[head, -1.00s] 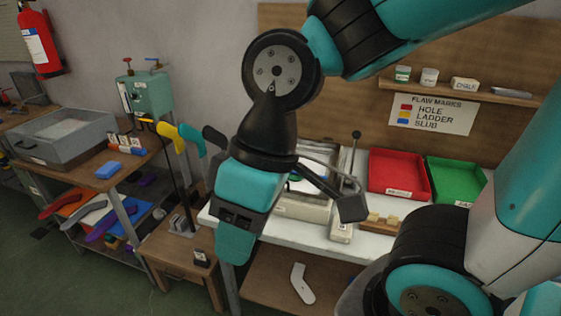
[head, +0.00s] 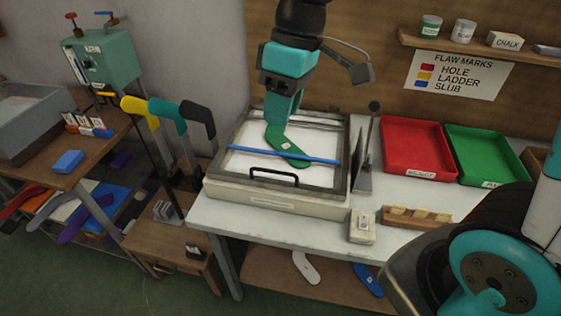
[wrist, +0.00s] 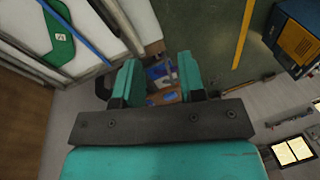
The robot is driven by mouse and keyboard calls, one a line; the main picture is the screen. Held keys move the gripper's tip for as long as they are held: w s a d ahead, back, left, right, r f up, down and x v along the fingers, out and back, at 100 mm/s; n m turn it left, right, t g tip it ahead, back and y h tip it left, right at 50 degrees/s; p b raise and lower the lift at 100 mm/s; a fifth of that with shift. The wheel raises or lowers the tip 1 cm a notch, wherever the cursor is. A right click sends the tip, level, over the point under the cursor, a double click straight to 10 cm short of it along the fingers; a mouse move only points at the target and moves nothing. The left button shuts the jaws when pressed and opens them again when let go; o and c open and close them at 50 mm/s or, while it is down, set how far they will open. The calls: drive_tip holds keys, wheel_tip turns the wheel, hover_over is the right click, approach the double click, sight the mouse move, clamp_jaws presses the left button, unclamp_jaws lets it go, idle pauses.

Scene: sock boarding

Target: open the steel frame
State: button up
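The steel frame (head: 237,180) is a grey rectangle with a black handle (head: 273,176) on its front edge. It lies flat on a pale box-like base (head: 275,199). A green sock-shaped piece (head: 287,146) and a blue bar (head: 270,154) show within its outline. Part of the frame shows at the upper left of the wrist view (wrist: 117,24). My gripper (head: 284,116) is over the back of the frame, above the green piece; whether it touches anything is unclear. In the wrist view its teal fingers (wrist: 157,83) stand apart with nothing between them.
A lever (head: 364,150) with a black knob stands right of the frame. Red (head: 408,175) and green (head: 487,184) trays sit farther right. A small pale box (head: 363,227) and a wooden rack (head: 417,218) stand near the front. Coloured sock forms (head: 163,108) stand at the left.

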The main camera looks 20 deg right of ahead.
drive_tip(key=w+d+f+n+g+h, duration=0.1)
drive_tip(key=w+d+f, duration=0.1)
drive_tip(key=w+f, duration=0.35)
drive_tip(key=w+d+f+n, duration=0.1)
drive_tip(key=w+d+f, duration=0.15)
drive_tip(key=w, duration=0.55)
drive_tip(key=s+f, duration=0.1)
drive_tip(key=f, duration=0.4)
drive_tip(key=s+a+f+p, duration=0.1)
drive_tip(key=f, duration=0.4)
drive_tip(key=f+p, duration=0.1)
drive_tip(key=f, duration=0.5)
drive_tip(key=shift+s+a, duration=0.25)
drive_tip(key=shift+s, duration=0.15)
drive_tip(key=shift+c, duration=0.2)
clamp_jaws()
